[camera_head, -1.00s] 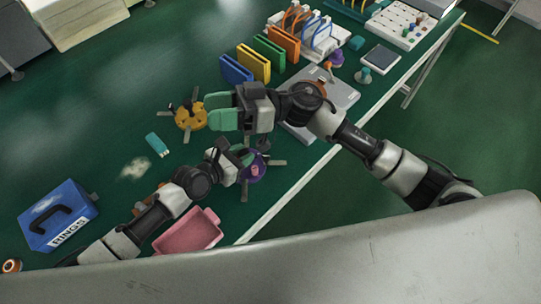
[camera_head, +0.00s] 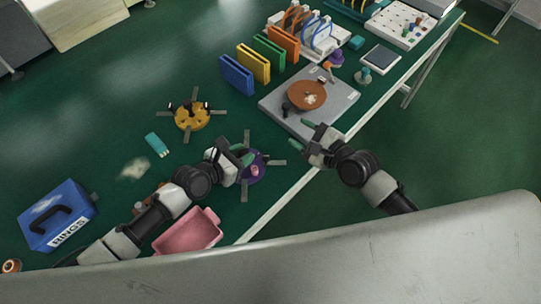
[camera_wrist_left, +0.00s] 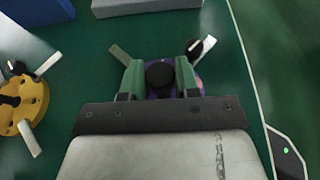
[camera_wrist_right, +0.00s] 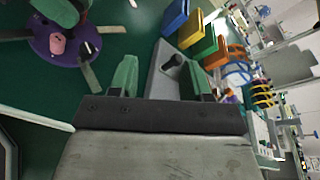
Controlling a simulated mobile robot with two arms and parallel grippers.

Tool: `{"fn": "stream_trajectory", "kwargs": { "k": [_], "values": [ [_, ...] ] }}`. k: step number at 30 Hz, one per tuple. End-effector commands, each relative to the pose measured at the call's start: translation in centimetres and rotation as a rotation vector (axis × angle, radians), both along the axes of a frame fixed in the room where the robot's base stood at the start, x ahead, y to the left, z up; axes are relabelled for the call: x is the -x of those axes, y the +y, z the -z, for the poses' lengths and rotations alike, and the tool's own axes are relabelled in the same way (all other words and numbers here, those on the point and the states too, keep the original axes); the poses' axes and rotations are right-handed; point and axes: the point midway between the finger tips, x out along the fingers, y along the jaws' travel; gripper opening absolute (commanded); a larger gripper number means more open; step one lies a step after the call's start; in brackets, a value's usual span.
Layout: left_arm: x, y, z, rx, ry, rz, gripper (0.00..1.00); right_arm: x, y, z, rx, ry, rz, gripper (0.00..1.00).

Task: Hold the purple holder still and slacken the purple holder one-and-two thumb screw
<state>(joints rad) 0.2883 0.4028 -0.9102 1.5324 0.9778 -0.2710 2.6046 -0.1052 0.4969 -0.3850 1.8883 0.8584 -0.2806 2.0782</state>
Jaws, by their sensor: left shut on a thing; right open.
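The purple holder (camera_head: 260,166) lies on the green table with grey bars sticking out around it. A pink piece (camera_wrist_right: 57,43) and a dark knob with a pale mark (camera_wrist_right: 88,48) stand on the holder in the right wrist view. The dark knob also shows in the left wrist view (camera_wrist_left: 208,44). I cannot tell which screws it lies between. My left gripper (camera_head: 243,156) is shut on a black-topped part (camera_wrist_left: 160,75) of the holder. My right gripper (camera_head: 310,138) is open and empty, right of the holder near the table edge.
A grey plate (camera_head: 335,110) with a brown disc (camera_head: 306,88) lies behind my right gripper. A yellow holder (camera_head: 190,120) sits to the left. A pink tray (camera_head: 188,236) and blue RINGS box (camera_head: 68,205) are nearer. Coloured stands (camera_head: 253,66) are behind.

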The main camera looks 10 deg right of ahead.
Motion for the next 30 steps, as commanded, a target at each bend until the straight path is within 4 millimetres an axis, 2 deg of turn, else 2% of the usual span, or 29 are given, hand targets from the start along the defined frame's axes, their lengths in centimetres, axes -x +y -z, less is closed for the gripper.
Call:
{"fn": "stream_trajectory", "kwargs": {
  "k": [3, 6, 9, 13, 19, 30],
  "values": [
    [0.0, 0.0, 0.0, -0.001, 0.001, 0.0, 0.0, 2.8, -0.5, 2.2, -0.115, 0.206, -0.022, 0.48],
    [0.0, 0.0, 0.0, -0.001, 0.001, 0.0, 0.0, 4.7, -0.6, 3.2, -0.201, 0.337, -0.046, 0.48],
    [0.0, 0.0, 0.0, -0.001, 0.001, 0.001, 0.0, 6.2, -0.6, 3.7, -0.263, 0.425, -0.067, 0.48],
    [0.0, 0.0, 0.0, -0.001, 0.001, 0.001, 0.0, 7.2, -0.4, 3.9, -0.31, 0.485, -0.085, 0.48],
    [0.0, 0.0, 0.0, -0.001, 0.001, 0.001, 0.0, 6.2, 1.0, 4.6, -0.327, 0.499, -0.089, 0.48],
    [0.0, 0.0, 0.0, -0.001, 0.001, 0.0, 0.0, 2.0, 6.2, 7.3, -0.323, 0.497, -0.089, 0.48]
  ]
}}
